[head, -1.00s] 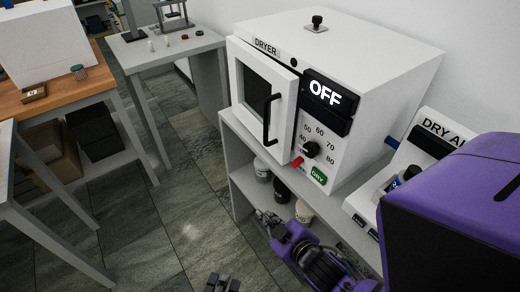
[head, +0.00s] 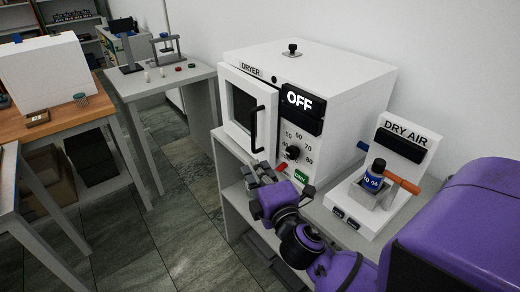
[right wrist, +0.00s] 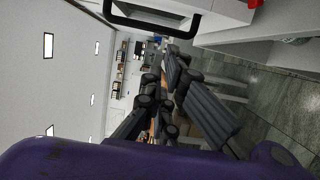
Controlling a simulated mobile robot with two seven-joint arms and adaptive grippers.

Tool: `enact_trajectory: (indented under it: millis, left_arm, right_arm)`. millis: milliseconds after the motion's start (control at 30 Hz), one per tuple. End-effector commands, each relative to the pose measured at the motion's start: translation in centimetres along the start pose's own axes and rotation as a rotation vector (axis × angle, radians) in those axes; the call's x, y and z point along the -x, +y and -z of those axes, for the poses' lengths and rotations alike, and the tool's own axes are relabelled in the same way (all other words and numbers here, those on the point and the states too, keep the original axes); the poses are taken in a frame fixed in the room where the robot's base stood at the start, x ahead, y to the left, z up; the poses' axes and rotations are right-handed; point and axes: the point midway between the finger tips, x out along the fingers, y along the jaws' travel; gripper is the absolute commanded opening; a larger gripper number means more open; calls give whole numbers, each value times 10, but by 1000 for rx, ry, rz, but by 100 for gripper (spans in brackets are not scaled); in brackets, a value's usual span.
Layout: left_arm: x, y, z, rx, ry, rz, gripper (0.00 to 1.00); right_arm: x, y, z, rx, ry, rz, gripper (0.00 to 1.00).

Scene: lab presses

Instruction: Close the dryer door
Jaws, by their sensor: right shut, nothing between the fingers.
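The dryer (head: 345,80) is a white box on a grey shelf unit, with an OFF display and a temperature dial. Its door (head: 237,78) has a dark window and a black upright handle (head: 256,132). The door's right edge seems to stand slightly proud of the front; I cannot tell how far it is ajar. My right gripper (head: 261,174) is shut and empty, just below the handle and in front of the door's lower edge. In the right wrist view its fingers (right wrist: 166,80) show with the handle (right wrist: 150,28) above them. My left gripper is out of view.
A dry air unit (head: 403,134) with a blue-labelled bottle (head: 374,178) and an orange bar (head: 398,180) stands right of the dryer. A grey side table (head: 188,73) stands behind left, and a wooden-topped bench (head: 63,118) at the left. The tiled floor (head: 150,235) between is clear.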

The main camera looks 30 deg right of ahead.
Motion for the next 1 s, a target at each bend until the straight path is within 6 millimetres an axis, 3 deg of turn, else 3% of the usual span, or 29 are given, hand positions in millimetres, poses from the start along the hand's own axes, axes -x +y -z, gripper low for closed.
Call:
enact_trajectory:
  millis: [333, 600, 1000]
  left_arm:
    - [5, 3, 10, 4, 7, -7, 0]
    - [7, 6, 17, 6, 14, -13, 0]
    - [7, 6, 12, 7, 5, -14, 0]
  right_arm:
    - [-76, 4, 1, -3, 1, -4, 0]
    - [-82, 1, -33, -4, 1, 0, 0]
    - [-82, 0, -38, -5, 1, 1, 0]
